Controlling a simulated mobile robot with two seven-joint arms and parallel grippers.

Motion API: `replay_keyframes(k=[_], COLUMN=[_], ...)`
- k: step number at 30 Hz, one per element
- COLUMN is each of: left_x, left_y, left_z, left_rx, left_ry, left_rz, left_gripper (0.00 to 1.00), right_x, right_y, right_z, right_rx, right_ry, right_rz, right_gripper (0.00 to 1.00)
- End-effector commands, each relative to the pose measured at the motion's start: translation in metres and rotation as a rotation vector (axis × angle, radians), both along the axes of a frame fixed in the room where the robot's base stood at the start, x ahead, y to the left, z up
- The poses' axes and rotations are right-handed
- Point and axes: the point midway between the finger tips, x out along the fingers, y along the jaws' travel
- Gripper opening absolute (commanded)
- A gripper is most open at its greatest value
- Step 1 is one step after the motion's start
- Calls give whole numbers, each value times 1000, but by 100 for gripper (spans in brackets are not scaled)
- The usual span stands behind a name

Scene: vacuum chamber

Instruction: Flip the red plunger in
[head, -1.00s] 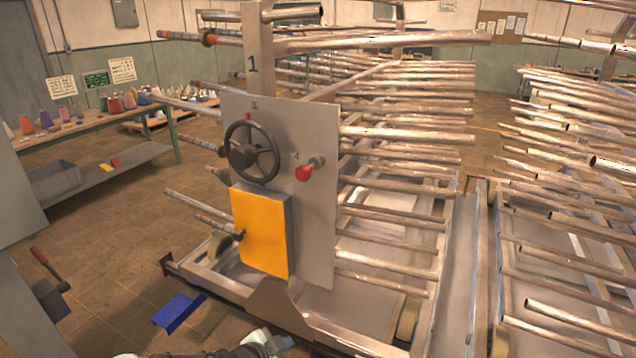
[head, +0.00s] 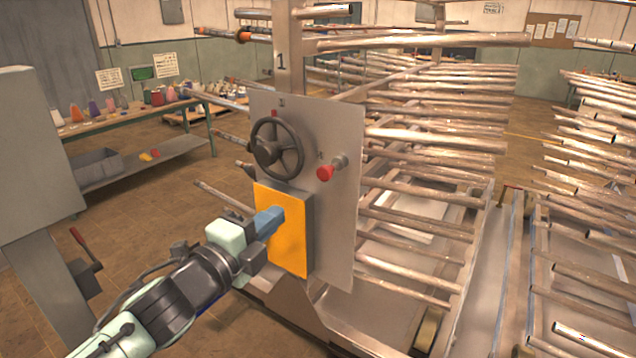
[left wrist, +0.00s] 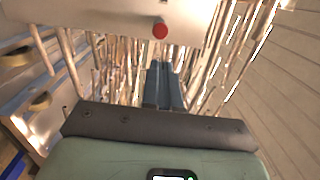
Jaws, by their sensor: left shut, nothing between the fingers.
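The red plunger (head: 326,173) sticks out on a short metal stem from the right part of the grey upright panel (head: 343,235). In the left wrist view the red plunger (left wrist: 160,30) shows as a round red end, straight beyond my fingertips. My left gripper (head: 279,213) is shut and empty. In the head view it lies below and left of the plunger, in front of the yellow box (head: 296,248). The fingers also show in the left wrist view (left wrist: 161,68), apart from the plunger in the picture. My right gripper is not in view.
A dark handwheel (head: 277,148) sits on the panel, left of the plunger and above the yellow box. Racks of metal tubes (head: 430,150) fill the space behind and right. A grey cabinet (head: 30,160) with a red-handled lever (head: 80,240) stands at the left.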

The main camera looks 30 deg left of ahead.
Motion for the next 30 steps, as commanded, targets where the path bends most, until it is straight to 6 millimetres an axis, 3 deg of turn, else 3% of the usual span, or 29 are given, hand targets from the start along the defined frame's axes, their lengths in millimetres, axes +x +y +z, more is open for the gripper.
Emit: replay_keyframes(k=[8, 21, 30], left_x=[14, 103, 137], left_y=[-1, -3, -5], left_z=[-2, 0, 3], left_rx=[-2, -3, -3], left_ry=[4, 3, 1], left_rz=[0, -1, -1], left_gripper=[0, 0, 0], right_x=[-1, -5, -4], right_y=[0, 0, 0], right_z=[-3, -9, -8], right_rx=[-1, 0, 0], right_ry=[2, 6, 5], right_rz=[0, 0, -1], right_gripper=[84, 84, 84])
